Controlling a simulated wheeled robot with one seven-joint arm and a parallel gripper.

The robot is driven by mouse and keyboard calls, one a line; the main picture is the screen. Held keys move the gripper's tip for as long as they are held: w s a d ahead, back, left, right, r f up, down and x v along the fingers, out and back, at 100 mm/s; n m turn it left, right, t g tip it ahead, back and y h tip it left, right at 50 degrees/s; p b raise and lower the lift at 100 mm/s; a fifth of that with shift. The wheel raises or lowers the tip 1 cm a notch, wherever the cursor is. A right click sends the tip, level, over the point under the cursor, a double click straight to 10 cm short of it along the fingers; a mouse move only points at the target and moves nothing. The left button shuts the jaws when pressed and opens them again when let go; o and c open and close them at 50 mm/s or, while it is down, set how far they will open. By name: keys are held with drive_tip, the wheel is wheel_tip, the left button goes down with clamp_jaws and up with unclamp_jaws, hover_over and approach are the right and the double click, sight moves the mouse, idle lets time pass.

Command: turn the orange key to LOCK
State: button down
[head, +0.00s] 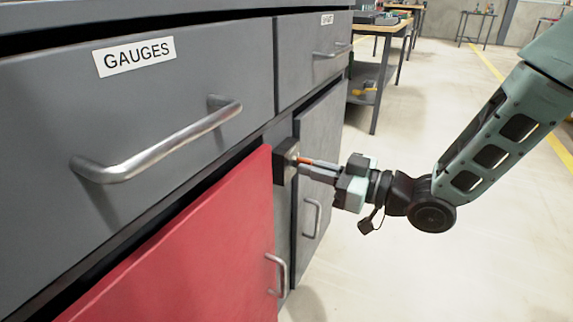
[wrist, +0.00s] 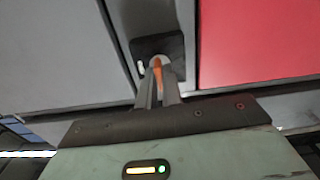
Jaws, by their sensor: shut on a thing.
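The orange key (head: 305,160) sits at a dark lock plate (head: 286,162) on the cabinet front, between the red door and a grey door. My gripper (head: 312,167) reaches in from the right and is shut on the key. In the wrist view the orange key (wrist: 157,70) shows between the two fingers, in front of the dark lock plate (wrist: 150,46). A small white mark (wrist: 141,68) shows on the plate left of the key. I cannot read any lettering there, so the key's setting cannot be told.
A grey drawer labelled GAUGES (head: 135,55) has a protruding bar handle (head: 160,145). The red door (head: 215,235) and grey door (head: 318,130) have handles near the lock. A workbench (head: 385,30) stands behind. The floor at right is clear.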

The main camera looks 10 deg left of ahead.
drive_tip(key=shift+f+n, duration=0.1)
drive_tip(key=shift+n, duration=0.2)
drive_tip(key=c, duration=1.5)
unclamp_jaws()
drive_tip(key=v, duration=0.7)
